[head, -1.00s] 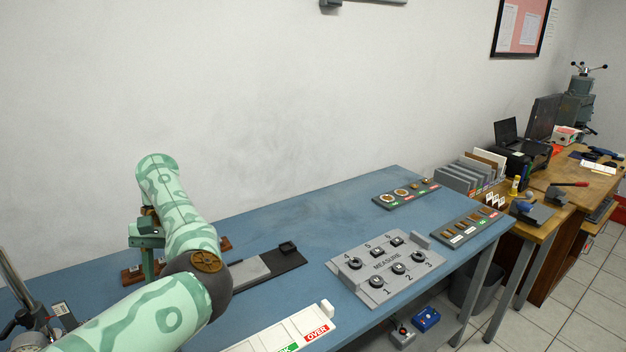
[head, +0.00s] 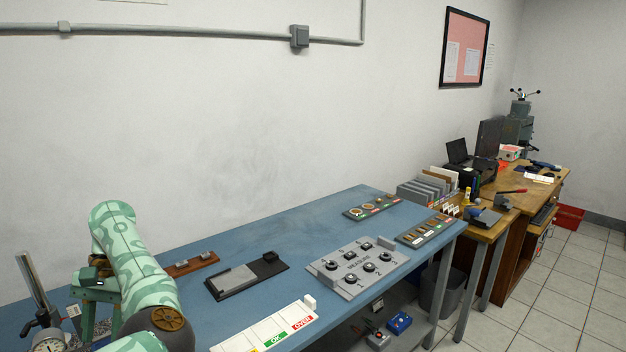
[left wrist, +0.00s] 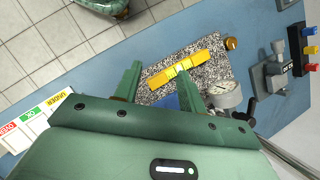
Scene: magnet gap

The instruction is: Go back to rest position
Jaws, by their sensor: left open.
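My left gripper (head: 97,290) is at the lower left of the head view, over the left end of the blue table (head: 300,228). In the left wrist view its two fingers (left wrist: 158,90) stand apart with nothing held between them. Beyond the fingertips a yellow bar (left wrist: 180,69) lies across a speckled stone plate (left wrist: 212,78). The bar is apart from the fingers as far as I can tell. A dial gauge (left wrist: 223,95) stands beside the plate, partly hidden by my gripper. My right gripper shows in neither view.
A grey MEASURE block (head: 340,283) sits at the table's middle right. A white sorting board (head: 250,340) lies at the front. A dark fixture with a grey plate (head: 236,279) and a brown rack (head: 190,264) lie nearer my arm. The table's back middle is clear.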

